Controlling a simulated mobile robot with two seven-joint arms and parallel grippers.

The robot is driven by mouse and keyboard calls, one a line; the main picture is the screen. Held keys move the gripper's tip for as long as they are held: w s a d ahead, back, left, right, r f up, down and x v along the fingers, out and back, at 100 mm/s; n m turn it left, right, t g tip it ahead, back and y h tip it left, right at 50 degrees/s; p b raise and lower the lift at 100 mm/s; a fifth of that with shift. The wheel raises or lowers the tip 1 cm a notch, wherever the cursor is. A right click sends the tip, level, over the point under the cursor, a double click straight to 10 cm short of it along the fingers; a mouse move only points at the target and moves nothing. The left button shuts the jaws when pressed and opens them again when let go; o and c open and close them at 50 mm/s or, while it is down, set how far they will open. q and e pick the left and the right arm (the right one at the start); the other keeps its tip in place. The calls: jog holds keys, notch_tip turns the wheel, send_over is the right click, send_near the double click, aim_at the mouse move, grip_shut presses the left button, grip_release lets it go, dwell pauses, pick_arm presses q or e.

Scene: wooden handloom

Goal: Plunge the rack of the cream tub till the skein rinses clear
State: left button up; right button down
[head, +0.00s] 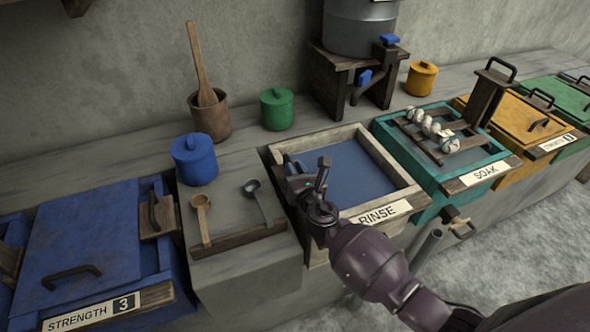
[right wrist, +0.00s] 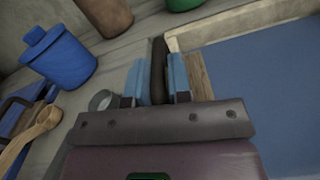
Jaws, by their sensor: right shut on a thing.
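The cream tub (head: 405,192), labelled RINSE, is full of flat blue liquid (head: 345,172); the liquid also fills the right of the right wrist view (right wrist: 265,90). My right gripper (head: 291,166) is at the tub's left side. In the right wrist view its two blue fingertips are closed on a dark upright bar, seemingly the rack handle (right wrist: 158,62), beside a wooden post (right wrist: 199,77). The rack's slats and any skein in this tub are not visible. A pale skein (head: 433,131) lies on the teal SOAK tub's rack. My left gripper is not in view.
A wooden block with two ladles (head: 202,215) and a blue lidded jar (head: 194,158) stand left of the cream tub. The blue STRENGTH 3 tub (head: 85,240) is farther left. The teal tub (head: 425,178) stands close on the right.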

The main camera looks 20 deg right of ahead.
jog(key=shift+s+a+f, duration=0.1)
jog(key=shift+a+f, duration=0.15)
jog(key=shift+f, duration=0.15)
jog(key=c, duration=1.2)
grip_release()
jog(key=shift+o, duration=0.4)
jog(key=shift+r, duration=0.15)
jog(key=s, duration=1)
jog(key=shift+s+d+p, duration=0.2)
jog(key=shift+s+p, duration=0.15)
